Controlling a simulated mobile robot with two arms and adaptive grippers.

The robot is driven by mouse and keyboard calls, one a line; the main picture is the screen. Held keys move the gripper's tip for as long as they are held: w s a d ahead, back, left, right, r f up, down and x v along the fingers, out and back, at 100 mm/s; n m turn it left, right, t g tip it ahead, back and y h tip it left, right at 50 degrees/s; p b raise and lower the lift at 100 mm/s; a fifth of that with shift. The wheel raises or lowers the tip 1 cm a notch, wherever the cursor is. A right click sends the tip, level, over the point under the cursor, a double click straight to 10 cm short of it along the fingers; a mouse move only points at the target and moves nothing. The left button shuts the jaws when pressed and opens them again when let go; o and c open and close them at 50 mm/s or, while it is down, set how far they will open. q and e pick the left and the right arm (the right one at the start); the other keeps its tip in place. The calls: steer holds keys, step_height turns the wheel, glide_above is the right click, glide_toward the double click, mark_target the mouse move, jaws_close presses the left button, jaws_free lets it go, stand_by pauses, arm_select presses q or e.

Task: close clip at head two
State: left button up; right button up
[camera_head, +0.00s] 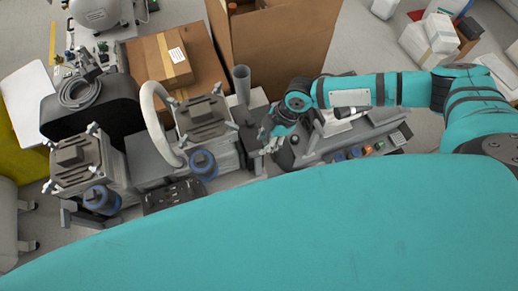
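Two compressor heads with square ribbed tops stand at the left of the head view. One head (75,160) is nearer the left edge; the other head (205,117) is right of it. Which one is head two, I cannot tell. Both have pale clips at their corners; several stick outward, but they are too small to tell open from closed. My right gripper (271,143) hangs to the right of the right-hand head, apart from it, beside a grey upright part. Its fingers are small and blurred against the background; I see nothing held. My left gripper is not in view.
A white curved hose (156,122) rises between the heads. Blue-grey cylinders (203,164) stand in front. A grey upright tube (243,85) stands between the right-hand head and my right gripper. Cardboard boxes (282,45) are behind. A control bench (345,135) lies under my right arm.

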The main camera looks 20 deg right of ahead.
steer(key=shift+x, duration=2.8)
jaws_close()
